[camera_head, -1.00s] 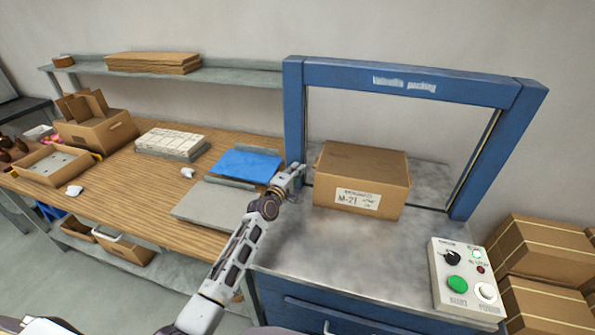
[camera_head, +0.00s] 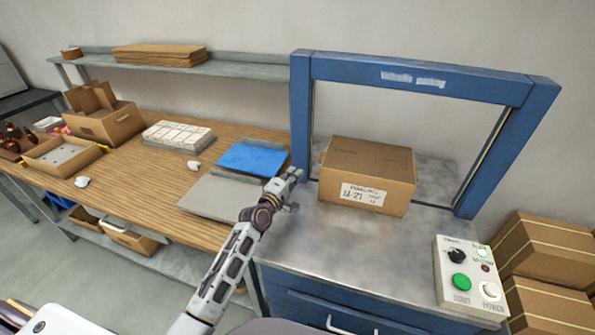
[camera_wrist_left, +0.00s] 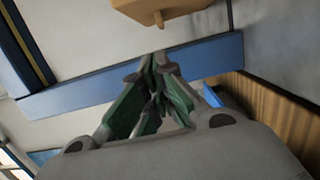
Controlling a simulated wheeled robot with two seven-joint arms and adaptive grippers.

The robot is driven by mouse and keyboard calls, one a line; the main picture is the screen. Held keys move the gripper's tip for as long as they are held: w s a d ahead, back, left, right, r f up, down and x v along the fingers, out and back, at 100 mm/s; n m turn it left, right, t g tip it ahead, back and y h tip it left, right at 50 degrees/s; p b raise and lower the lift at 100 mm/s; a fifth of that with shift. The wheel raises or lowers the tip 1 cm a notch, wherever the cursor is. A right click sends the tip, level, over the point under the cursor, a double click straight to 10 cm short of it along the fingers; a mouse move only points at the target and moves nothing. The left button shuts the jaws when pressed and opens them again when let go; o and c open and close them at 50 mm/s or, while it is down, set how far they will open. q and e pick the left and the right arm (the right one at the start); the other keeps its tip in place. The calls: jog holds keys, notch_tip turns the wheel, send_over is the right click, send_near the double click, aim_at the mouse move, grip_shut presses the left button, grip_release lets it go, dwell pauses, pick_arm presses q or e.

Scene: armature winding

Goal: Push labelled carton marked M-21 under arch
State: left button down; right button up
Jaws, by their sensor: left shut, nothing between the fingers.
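The carton marked M-21 (camera_head: 390,197) is a closed brown box with a white label on its front face. It sits upright on the metal table within the opening of the blue arch (camera_head: 300,120), between the posts, with its front on the near side. My left gripper (camera_head: 292,180) is shut and empty, left of the carton near the foot of the left post, with a small gap to the carton. In the left wrist view, its fingers (camera_wrist_left: 155,75) are together with nothing between them. My right gripper is not in view.
A control box (camera_head: 450,270) with a green button stands at the metal table's front right. Strapped boxes (camera_head: 545,250) are stacked at right. The wooden bench (camera_head: 130,190) at left holds a blue folder (camera_head: 250,160), a grey plate (camera_head: 220,196) and trays. The metal table's front is clear.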

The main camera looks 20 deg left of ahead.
pick_arm(q)
jog(key=shift+v, duration=1.8)
